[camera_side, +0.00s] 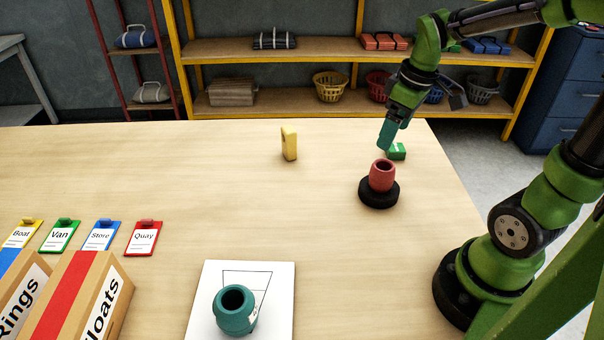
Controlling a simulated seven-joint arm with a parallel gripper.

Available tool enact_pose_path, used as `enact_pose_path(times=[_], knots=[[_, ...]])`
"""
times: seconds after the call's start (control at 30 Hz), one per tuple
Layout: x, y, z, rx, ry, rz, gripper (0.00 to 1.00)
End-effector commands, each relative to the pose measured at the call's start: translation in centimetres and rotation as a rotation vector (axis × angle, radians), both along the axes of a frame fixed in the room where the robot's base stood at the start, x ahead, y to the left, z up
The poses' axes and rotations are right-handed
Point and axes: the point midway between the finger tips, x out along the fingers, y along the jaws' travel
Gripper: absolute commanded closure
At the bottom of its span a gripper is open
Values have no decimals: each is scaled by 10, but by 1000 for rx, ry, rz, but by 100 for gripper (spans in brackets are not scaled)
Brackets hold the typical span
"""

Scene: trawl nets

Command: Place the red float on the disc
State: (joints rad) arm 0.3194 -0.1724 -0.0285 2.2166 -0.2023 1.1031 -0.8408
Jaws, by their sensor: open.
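The red float (382,177), a small barrel shape with a dark opening on top, stands upright on the black disc (380,202) at the right of the table. It looks roughly centred, and its lower end meets the disc's top. My gripper (385,147) is open and empty, just above and behind the float in the picture. A gap shows between its fingertips and the float.
A yellow piece (289,144) stands further left. A teal jar-like float (235,311) stands on a white sheet (273,285) in front. Boxes (80,300) and coloured tags (144,238) fill the left; the table's middle is clear.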

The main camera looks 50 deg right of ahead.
Motion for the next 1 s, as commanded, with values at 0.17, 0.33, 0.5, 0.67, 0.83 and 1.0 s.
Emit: enact_pose_path(times=[0.17,0.33,0.5,0.67,0.83,1.0], knots=[[-14,58,35,84,-199,-184,13],[-34,100,55,236,-339,-353,13],[-45,117,62,334,-392,-440,13],[-46,119,62,346,-394,-455,13],[-46,118,62,345,-393,-454,13],[-46,118,62,345,-393,-453,13]])
